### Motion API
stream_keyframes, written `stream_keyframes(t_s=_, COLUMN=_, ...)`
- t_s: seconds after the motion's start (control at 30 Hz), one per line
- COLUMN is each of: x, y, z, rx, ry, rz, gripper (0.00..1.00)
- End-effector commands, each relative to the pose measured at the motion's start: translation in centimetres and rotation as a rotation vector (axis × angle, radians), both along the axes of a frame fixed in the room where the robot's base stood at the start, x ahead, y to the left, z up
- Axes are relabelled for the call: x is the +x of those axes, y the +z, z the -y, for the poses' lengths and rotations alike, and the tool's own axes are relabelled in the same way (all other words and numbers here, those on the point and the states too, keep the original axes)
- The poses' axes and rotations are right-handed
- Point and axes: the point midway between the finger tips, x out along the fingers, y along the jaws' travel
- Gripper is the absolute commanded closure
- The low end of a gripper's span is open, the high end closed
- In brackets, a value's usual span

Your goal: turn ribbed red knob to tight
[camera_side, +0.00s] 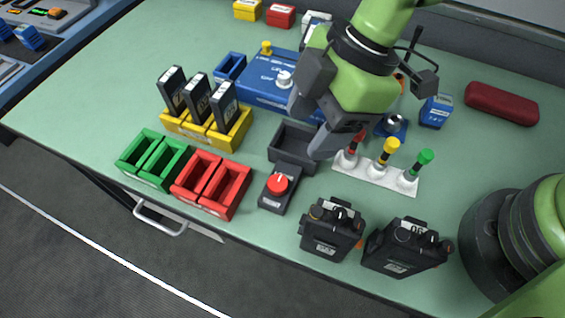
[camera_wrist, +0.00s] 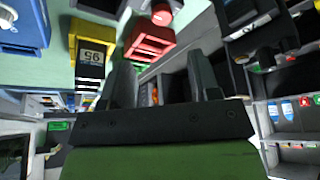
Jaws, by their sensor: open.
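The red knob (camera_side: 278,184) sits on a small black box (camera_side: 270,201) near the front edge of the table. A short white mark shows on top of the knob, and the box has a pale label too small to read. The knob also shows at the top of the wrist view (camera_wrist: 162,14). Its ribs are too small to make out. My gripper (camera_side: 308,130) is open and empty, above and behind the knob, over the dark grey tray (camera_side: 273,155). Its two fingers (camera_wrist: 163,85) stand apart in the wrist view, with nothing between them.
Red bins (camera_side: 230,202) and green bins (camera_side: 137,148) stand left of the knob. Two black radios (camera_side: 330,240) stand at its right. A white rack (camera_side: 346,172) with red, yellow and green-topped pieces is behind right. A yellow holder (camera_side: 180,128) bears black upright pieces.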

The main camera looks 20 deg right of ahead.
Motion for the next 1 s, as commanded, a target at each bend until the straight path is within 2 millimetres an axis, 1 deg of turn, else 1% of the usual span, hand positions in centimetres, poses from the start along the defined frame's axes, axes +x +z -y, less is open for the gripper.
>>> stream_keyframes(t_s=0.03, x=-0.2, y=-0.6, z=-0.3, rx=-0.005, ry=0.022, rz=0.001, gripper=0.44)
stream_keyframes(t_s=0.1, x=-0.2, y=-1.0, z=-0.5, rx=-0.007, ry=0.038, rz=0.003, gripper=0.44)
stream_keyframes(t_s=0.17, x=-0.2, y=-1.5, z=-0.7, rx=-0.008, ry=0.042, rz=0.004, gripper=0.44)
stream_keyframes(t_s=0.27, x=-0.3, y=-2.7, z=-1.1, rx=-0.009, ry=0.040, rz=0.001, gripper=0.44)
stream_keyframes(t_s=0.6, x=-0.3, y=-8.0, z=-3.2, rx=-0.011, ry=0.038, rz=0.003, gripper=0.44)
stream_keyframes(t_s=0.8, x=-0.2, y=-9.6, z=-4.0, rx=-0.009, ry=0.037, rz=0.004, gripper=0.44)
stream_keyframes(t_s=1.0, x=-0.2, y=-9.9, z=-4.1, rx=-0.008, ry=0.038, rz=0.005, gripper=0.44)
